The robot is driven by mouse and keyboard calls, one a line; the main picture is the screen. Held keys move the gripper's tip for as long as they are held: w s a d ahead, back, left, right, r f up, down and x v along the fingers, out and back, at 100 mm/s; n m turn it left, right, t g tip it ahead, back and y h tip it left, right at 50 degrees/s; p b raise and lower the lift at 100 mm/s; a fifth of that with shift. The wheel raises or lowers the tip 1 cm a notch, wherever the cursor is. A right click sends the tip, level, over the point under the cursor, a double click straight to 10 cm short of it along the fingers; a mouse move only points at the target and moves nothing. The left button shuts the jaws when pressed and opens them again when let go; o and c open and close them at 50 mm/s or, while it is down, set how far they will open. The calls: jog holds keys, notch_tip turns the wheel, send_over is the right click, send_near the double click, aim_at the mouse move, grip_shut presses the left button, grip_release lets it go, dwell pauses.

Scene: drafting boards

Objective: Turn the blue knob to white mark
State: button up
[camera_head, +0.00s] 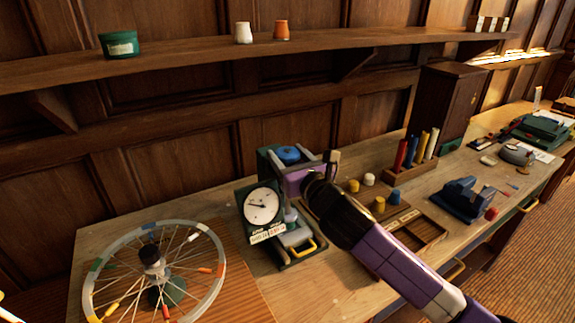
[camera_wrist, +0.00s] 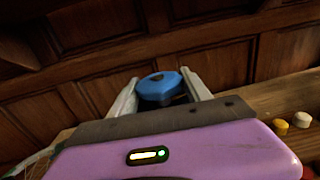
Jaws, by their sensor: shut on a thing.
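The blue knob (camera_head: 288,155) sits on top of a dark green device (camera_head: 282,258) with a round white dial (camera_head: 262,205) on the bench. In the wrist view the knob (camera_wrist: 160,88) is between the two pale fingers of my gripper (camera_wrist: 158,88), which is shut on it. I cannot make out a white mark by the knob in either view.
A spoked wheel (camera_head: 88,277) stands left of the device. Yellow and white pegs (camera_head: 379,205), a wooden tray (camera_head: 428,232) and a dark blue tool (camera_head: 462,198) are to the right. A shelf (camera_head: 190,55) runs along the wall above.

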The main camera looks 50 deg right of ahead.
jog(key=shift+f+n+t+y+b, duration=0.15)
jog(key=shift+n+t+y+b, duration=0.15)
jog(key=shift+n+y+b, duration=1.45)
jog(key=shift+f+n+t+y+b, duration=0.25)
jog(key=shift+n+y+b, duration=0.7)
jog(key=shift+y+b, duration=1.5)
jog(key=n+g+y+b, duration=0.1)
jog(key=n+y+b, duration=0.2)
jog(key=y+b, duration=0.1)
jog(key=n+g+y+b, duration=0.2)
jog(key=n+y+b, duration=0.1)
jog(key=y, duration=0.1)
jog(key=shift+y+b, duration=0.3)
jog(key=shift+b, duration=0.1)
jog(key=n+g+y+b, duration=0.1)
jog(key=n+g+y, duration=0.1)
jog(key=n+g+y+b, duration=0.2)
jog(key=g, duration=0.1)
jog(key=shift+w+r, duration=0.1)
jog(key=shift+r, duration=0.1)
jog(key=shift+r+n+g+y+b, duration=0.1)
jog(key=shift+n+g+y+b, duration=0.15)
jog(key=shift+n+g+y, duration=0.7)
jog(key=shift+r+n+g+y+b, duration=0.1)
jog(key=shift+n+g+y+b, duration=0.2)
jog(key=shift+n+g, duration=0.65)
jog(key=shift+a+r+n+g+y, duration=0.1)
jog(key=shift+n+g+y, duration=0.4)
jog(key=shift+g, duration=1.15)
